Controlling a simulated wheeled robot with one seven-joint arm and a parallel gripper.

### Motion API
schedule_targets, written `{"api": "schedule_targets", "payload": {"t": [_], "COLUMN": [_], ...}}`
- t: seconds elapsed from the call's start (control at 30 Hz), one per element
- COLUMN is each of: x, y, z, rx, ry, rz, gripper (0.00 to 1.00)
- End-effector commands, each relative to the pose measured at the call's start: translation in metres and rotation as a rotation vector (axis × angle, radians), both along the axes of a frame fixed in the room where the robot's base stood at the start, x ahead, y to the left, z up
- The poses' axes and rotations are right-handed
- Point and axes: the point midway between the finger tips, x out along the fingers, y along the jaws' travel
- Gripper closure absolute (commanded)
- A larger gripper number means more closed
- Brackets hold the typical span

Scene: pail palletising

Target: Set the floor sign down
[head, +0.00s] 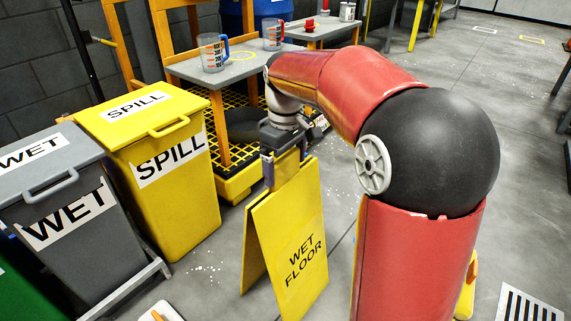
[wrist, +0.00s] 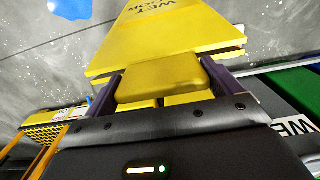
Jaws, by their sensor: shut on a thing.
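A yellow A-frame floor sign (head: 290,240) reading "WET FLOOR" hangs upright below my gripper (head: 285,165) in the head view, its two panels spread at the bottom. My gripper is shut on the sign's top. In the wrist view, the two purple fingers of my gripper (wrist: 158,85) flank the yellow top grip, and the sign (wrist: 165,40) extends away from me. I cannot tell whether the sign's lower edges touch the floor.
A yellow SPILL bin (head: 190,195) and a grey WET bin (head: 60,230) stand at left. A grey-topped bench (head: 235,70) with measuring jugs stands behind, over a yellow grated pallet (head: 240,180). White specks lie on the floor around the sign.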

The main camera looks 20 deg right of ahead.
Motion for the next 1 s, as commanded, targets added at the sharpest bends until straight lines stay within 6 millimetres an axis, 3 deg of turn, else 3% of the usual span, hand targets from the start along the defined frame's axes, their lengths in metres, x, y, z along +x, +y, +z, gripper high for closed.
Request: {"api": "schedule_targets", "payload": {"t": [0.3, 0.33, 0.4, 0.73, 1.0], "x": [0.001, 0.0, 0.0, 0.0, 0.001], "y": [0.0, 0.0, 0.0, 0.0, 0.001], "z": [-0.001, -0.002, -0.001, 0.008, 0.063], "rx": [-0.001, 0.0, 0.0, 0.0, 0.0], "ry": [-0.004, -0.003, -0.002, -0.003, -0.006], "rz": [0.0, 0.0, 0.0, 0.0, 0.001], "gripper": [0.66, 0.07, 0.0, 0.0, 0.0]}}
